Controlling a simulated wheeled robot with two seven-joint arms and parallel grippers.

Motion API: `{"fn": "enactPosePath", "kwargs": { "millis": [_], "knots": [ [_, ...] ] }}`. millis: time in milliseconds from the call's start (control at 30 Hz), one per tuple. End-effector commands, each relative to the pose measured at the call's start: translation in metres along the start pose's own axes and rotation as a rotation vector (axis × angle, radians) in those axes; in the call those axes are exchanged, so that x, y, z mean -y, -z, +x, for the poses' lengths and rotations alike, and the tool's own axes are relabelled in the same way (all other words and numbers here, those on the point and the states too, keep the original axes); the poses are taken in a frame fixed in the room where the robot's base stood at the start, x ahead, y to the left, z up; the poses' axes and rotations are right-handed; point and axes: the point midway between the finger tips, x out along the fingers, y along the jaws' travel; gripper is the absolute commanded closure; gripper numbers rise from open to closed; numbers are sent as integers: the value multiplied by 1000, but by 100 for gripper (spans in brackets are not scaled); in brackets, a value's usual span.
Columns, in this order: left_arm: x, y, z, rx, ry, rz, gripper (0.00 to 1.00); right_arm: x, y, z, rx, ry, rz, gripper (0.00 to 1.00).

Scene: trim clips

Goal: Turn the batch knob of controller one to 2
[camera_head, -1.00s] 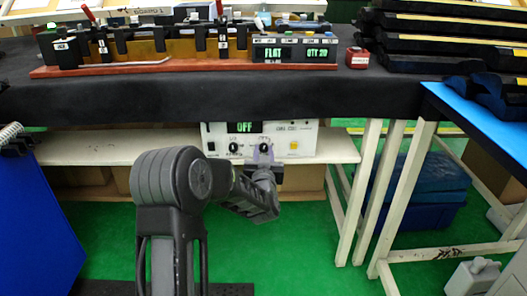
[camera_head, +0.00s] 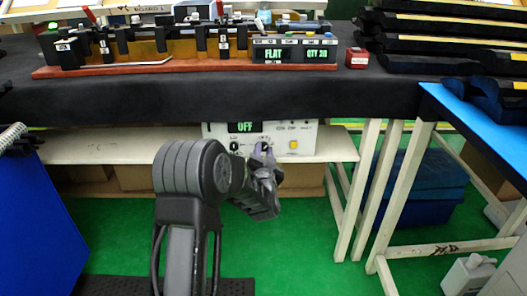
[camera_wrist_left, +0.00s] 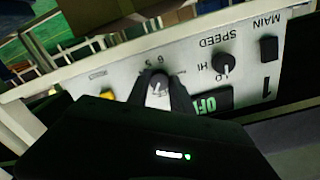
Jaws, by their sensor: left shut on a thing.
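Controller one (camera_head: 306,132) is a white panel on the low shelf under the black-covered table. Its display (camera_head: 246,127) reads OFF in green. In the left wrist view the panel appears upside down, with a large 1, a MAIN switch (camera_wrist_left: 268,48) and a SPEED knob (camera_wrist_left: 223,65). My left gripper (camera_head: 263,150) is at the panel's front, right of the left-hand knob (camera_head: 235,147). In the left wrist view its fingers (camera_wrist_left: 158,92) are shut around the batch knob (camera_wrist_left: 158,86). Small numbers show around that knob; its exact pointer setting is unclear. My right gripper is not in view.
A yellow button (camera_head: 293,144) sits on the panel right of the gripper. The table edge (camera_head: 180,105) overhangs the shelf (camera_head: 100,148). White table legs (camera_head: 365,185) stand to the right. A blue panel (camera_head: 42,225) stands at the left. Green floor is free in front.

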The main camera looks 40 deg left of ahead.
Motion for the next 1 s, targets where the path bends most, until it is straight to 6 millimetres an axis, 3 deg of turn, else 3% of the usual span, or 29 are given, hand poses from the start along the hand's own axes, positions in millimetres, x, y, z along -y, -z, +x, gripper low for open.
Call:
{"fn": "enactPosePath", "kwargs": {
  "millis": [167, 200, 433, 767, 1000],
  "knots": [
    [0, 0, 0, 0, -1, -1, 100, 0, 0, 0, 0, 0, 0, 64],
    [0, 0, 0, 0, -1, -1, 71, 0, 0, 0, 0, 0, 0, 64],
    [0, 0, 0, 0, 0, -2, 52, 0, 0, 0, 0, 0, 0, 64],
    [0, 0, -3, 0, 0, -2, 51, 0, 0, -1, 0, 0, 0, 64],
    [0, 2, -32, 0, -2, -2, 51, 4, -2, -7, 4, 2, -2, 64]
  ]
}}
